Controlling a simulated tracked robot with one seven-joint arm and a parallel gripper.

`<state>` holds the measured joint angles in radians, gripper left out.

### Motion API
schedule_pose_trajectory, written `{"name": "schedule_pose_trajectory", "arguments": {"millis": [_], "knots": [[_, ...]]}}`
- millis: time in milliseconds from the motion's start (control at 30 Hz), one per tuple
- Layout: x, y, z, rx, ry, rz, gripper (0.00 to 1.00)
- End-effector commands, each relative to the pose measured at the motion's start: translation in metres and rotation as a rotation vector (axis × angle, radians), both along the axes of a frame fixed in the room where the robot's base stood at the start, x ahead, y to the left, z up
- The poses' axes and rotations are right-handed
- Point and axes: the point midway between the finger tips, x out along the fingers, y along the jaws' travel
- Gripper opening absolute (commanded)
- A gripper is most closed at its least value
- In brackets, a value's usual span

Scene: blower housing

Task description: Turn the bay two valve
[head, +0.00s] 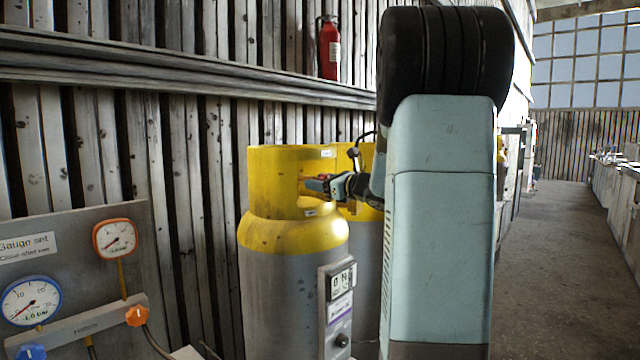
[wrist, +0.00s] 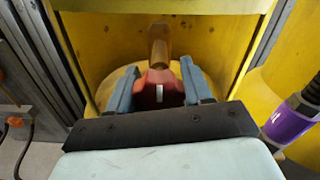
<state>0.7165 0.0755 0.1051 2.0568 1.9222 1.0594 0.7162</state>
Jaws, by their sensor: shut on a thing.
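A grey gas cylinder with a yellow collar (head: 292,235) stands by the plank wall in the head view. My gripper (head: 318,184) reaches into the opening of the collar from the right. In the wrist view my gripper (wrist: 156,88) has its two blue-grey fingers on either side of a red valve handle (wrist: 158,92) with a white mark, and it is shut on it. A brass-coloured valve stem (wrist: 158,45) shows just beyond the handle, inside the yellow collar. The bay number of this cylinder cannot be read.
A second yellow-topped cylinder (head: 368,240) stands close behind. A small panel box (head: 338,310) is on the front cylinder. A gauge board (head: 75,260) with dials and knobs is at left. A fire extinguisher (head: 329,48) hangs on the wall. The aisle (head: 560,240) at right is clear.

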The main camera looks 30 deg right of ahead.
Motion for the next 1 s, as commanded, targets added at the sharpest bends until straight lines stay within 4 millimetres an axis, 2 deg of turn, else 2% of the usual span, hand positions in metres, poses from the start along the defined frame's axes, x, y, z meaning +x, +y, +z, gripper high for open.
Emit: {"name": "schedule_pose_trajectory", "arguments": {"millis": [367, 1000], "knots": [[0.0001, 0.0012, -0.0006, -0.109, -0.039, 0.003, 0.19], [0.0003, 0.0016, -0.0013, -0.654, -0.236, 0.005, 0.18]]}}
